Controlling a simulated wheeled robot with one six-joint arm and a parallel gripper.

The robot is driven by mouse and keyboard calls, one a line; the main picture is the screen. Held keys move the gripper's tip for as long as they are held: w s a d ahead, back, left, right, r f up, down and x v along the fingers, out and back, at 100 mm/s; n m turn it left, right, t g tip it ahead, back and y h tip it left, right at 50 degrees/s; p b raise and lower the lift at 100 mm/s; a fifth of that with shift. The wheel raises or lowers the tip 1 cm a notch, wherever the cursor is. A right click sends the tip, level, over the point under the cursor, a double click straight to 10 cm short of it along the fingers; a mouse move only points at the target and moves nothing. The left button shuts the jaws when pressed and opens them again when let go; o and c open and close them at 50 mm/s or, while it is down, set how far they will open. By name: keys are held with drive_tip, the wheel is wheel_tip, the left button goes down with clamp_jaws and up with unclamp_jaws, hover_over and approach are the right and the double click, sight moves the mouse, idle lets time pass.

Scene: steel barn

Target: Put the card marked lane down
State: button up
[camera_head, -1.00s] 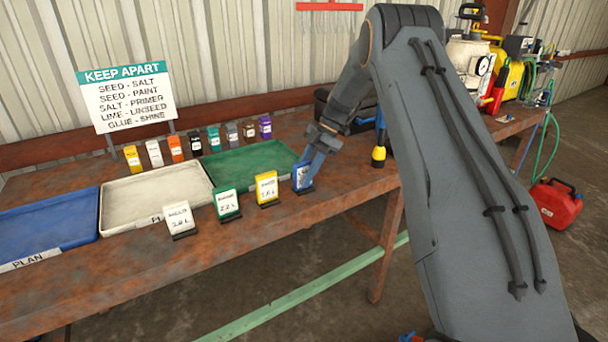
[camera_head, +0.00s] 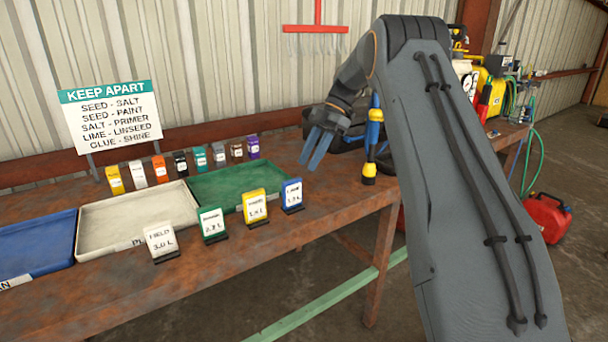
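The blue card (camera_head: 292,195) stands upright in a small dark base near the table's front edge, at the right end of a row of cards. Its first line looks like "LANE", though the print is small. My gripper (camera_head: 309,163) has two blue fingers, spread apart with nothing between them. It is above and behind the blue card, clear of it. To the left stand a yellow card (camera_head: 255,206), a green card (camera_head: 212,224) and a white card (camera_head: 160,241) marked FIELD 3.0 L.
Blue (camera_head: 36,240), white (camera_head: 150,206) and green (camera_head: 236,182) trays lie behind the cards. Several small coloured containers (camera_head: 180,163) line the back below a KEEP APART sign (camera_head: 112,115). A yellow-and-black tool (camera_head: 371,150) stands right of my gripper.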

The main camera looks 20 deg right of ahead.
drive_tip(key=s+a+f+m+h, duration=0.2)
drive_tip(key=s+m, duration=0.5)
drive_tip(key=s, duration=0.5)
drive_tip(key=s+a+f+m+t+h, duration=0.1)
drive_tip(key=s+f+m, duration=0.3)
drive_tip(key=s, duration=0.9)
drive_tip(key=s+a+f+m+t+h, duration=0.1)
drive_tip(key=s+a+f+m+h, duration=0.2)
drive_tip(key=s+m, duration=0.7)
drive_tip(key=s+f, duration=0.1)
drive_tip(key=s, duration=0.1)
drive_tip(key=shift+s+m, duration=0.3)
